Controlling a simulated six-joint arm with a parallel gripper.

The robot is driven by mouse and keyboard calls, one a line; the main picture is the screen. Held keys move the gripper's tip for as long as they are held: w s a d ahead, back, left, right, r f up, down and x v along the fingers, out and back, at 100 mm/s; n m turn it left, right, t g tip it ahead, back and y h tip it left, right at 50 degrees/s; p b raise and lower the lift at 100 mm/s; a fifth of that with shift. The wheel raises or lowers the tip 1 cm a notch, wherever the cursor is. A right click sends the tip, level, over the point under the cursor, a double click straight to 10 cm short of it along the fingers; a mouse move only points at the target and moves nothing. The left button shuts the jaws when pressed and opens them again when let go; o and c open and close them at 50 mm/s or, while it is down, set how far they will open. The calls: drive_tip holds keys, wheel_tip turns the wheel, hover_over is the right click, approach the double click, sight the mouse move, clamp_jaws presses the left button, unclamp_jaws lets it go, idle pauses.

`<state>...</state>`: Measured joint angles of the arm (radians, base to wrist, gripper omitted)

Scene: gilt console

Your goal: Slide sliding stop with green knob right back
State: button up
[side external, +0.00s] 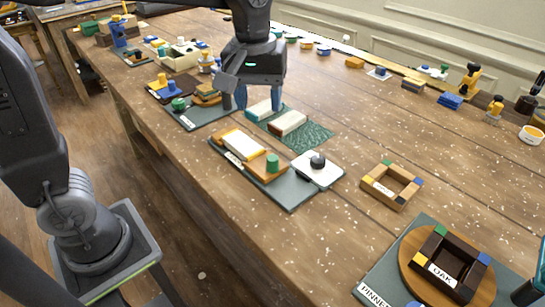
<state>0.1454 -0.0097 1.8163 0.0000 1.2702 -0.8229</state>
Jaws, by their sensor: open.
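A green cylindrical knob (272,162) stands on a wooden piece at the right end of a dark grey board (290,197), beside a cream block (243,146). A second, rounder green knob (178,104) is on another dark board (197,119) farther back and left. I cannot tell for sure which knob belongs to the sliding stop. My gripper (258,100) points down, open, with its fingers apart, over the area right of the second board. A pale block with a teal side (262,109) shows below and between the fingers. The fingers' contact with it is unclear.
A brown-and-white block (288,124) lies on a green patterned mat (312,137) near my gripper. A white plate with a black knob (318,167) sits beside the grey board. A small wooden frame (391,184) is farther right. Bare tabletop lies between them.

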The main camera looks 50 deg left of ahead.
sight(273, 158)
drive_tip(key=shift+n+g, duration=0.4)
drive_tip(key=shift+n, duration=0.2)
drive_tip(key=f, duration=0.5)
drive_tip(key=w+f, duration=0.1)
drive_tip(key=f, duration=0.3)
drive_tip(key=w+d+f, duration=0.1)
drive_tip(key=f, duration=0.4)
drive_tip(key=shift+w+d+f, duration=0.1)
drive_tip(key=shift+f, duration=0.2)
drive_tip(key=shift+c, duration=0.3)
clamp_jaws()
